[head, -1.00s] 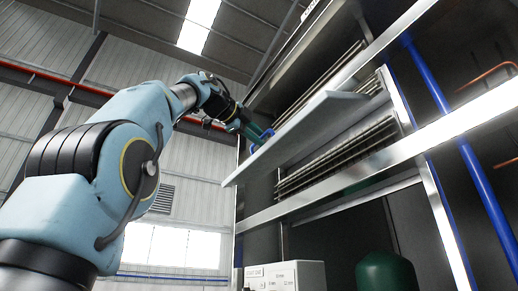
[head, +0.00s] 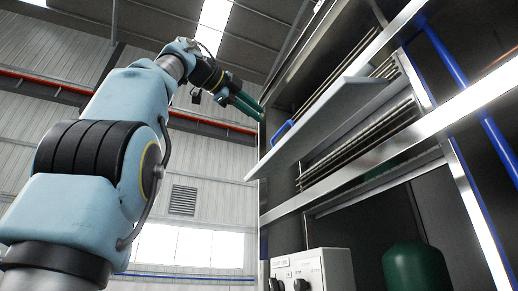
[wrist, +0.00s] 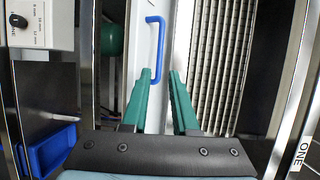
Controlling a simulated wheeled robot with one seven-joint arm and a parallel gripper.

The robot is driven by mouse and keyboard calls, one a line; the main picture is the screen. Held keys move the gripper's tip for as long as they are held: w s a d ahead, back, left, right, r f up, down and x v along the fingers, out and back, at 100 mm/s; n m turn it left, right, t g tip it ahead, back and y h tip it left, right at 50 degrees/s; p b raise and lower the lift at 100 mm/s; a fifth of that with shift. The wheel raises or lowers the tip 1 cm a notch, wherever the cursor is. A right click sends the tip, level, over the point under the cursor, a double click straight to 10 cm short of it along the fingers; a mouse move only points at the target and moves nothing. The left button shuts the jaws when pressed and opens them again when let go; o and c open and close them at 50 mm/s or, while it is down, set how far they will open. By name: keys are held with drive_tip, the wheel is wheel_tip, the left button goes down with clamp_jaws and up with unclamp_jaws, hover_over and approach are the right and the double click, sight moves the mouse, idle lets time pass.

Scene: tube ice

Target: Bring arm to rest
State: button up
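My gripper (head: 262,111) is at the end of my raised arm in the head view, left of the machine's tilted grey panel (head: 335,125). Its two green fingers are apart with nothing between them. A blue handle (head: 282,132) sits on the panel's left end, a little below and right of the fingertips, with a gap between. In the wrist view my gripper (wrist: 160,72) points at the white panel face (wrist: 140,50). The blue handle (wrist: 162,45) shows there beyond the fingertips, clear of both fingers.
The steel machine frame (head: 385,152) fills the right side. Ribbed plates (wrist: 212,65) lie right of the fingers in the wrist view. A control box (head: 312,274) and a green tank (head: 410,270) are lower down. Left of the machine, the space is open.

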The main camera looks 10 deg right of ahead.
idle(0.5)
drive_tip(key=w+a+f+n+y, duration=0.3)
drive_tip(key=w+f+n+y, duration=0.2)
drive_tip(key=w+f+n, duration=1.05)
drive_tip(key=w+a+f+n+y, duration=0.1)
drive_tip(key=w+f, duration=0.2)
drive_tip(key=f, duration=0.6)
drive_tip(key=w+a+f+n+g+y, duration=0.1)
drive_tip(key=w+a+f+y, duration=0.1)
drive_tip(key=f, duration=0.7)
drive_tip(key=w+a+f+n+y, duration=0.1)
drive_tip(key=w+f+n, duration=0.15)
drive_tip(key=f, duration=0.65)
drive_tip(key=s+a+f+n+g+y, duration=0.1)
drive_tip(key=s+a+f+n+g, duration=0.3)
drive_tip(key=f, duration=0.6)
drive_tip(key=s+a+f+t+y, duration=0.15)
drive_tip(key=s+f, duration=0.35)
drive_tip(key=f, duration=0.6)
drive_tip(key=s+a+f+n+g+y, duration=0.25)
drive_tip(key=s+f, duration=0.25)
drive_tip(key=f, duration=0.5)
drive_tip(key=s+a+f+n+g, duration=0.1)
drive_tip(key=s+a+f+n, duration=0.1)
drive_tip(key=s+f, duration=0.6)
drive_tip(key=shift+s+a+f+g, duration=0.3)
drive_tip(key=shift+s+a, duration=0.15)
drive_tip(key=shift+s, duration=0.7)
